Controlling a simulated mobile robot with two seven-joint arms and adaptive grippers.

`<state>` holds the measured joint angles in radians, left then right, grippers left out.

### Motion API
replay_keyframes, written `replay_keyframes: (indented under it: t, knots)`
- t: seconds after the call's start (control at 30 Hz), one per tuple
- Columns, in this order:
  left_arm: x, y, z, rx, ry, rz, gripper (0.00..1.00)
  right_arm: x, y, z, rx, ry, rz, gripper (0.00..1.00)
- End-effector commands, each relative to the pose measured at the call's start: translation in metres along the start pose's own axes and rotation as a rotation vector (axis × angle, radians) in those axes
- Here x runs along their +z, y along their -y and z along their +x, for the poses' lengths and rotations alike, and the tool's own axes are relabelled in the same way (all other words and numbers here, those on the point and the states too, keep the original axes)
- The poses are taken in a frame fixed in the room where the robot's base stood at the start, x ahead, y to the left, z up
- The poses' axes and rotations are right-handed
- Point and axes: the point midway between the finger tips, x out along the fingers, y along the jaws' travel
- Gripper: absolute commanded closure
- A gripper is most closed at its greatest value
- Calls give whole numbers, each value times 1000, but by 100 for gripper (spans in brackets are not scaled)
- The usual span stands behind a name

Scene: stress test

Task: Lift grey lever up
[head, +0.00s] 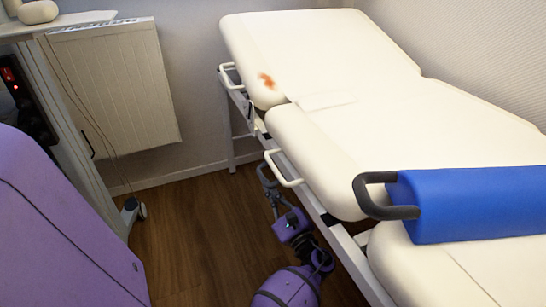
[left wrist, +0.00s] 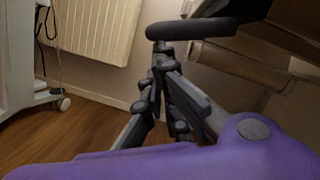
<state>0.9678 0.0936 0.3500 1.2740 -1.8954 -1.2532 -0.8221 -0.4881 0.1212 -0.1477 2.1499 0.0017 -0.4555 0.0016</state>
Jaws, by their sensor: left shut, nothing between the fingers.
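In the left wrist view a dark grey rounded bar (left wrist: 190,29), which looks like the grey lever, runs across the top of the picture near the bed's underside. My left gripper (left wrist: 162,52) points toward it, with its fingertips just below the bar in the picture. The fingers are together with nothing between them. I cannot tell whether they touch the bar. In the head view my left gripper (head: 266,172) is low beside the cream treatment bed (head: 330,55), close to a white side handle (head: 282,170). I cannot make out the lever clearly there. My right gripper is not in view.
A blue roll (head: 475,203) with a dark handle (head: 370,192) lies on the bed's near end. The white bed frame (head: 318,212) runs beside my left arm. A radiator (head: 118,85) and a wheeled cart (head: 85,165) stand left. Wooden floor (head: 185,215) is clear between.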

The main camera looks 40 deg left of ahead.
Motion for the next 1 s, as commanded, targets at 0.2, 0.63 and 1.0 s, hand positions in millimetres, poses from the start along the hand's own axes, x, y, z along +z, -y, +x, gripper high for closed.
replay_keyframes:
  t: [0.2,0.63,1.0]
  knots:
    - [3,-2,1,-12,0,48,100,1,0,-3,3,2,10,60]
    - [3,-2,0,-15,-1,57,100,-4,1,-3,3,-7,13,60]
    - [-7,-12,6,-15,0,59,100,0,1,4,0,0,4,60]
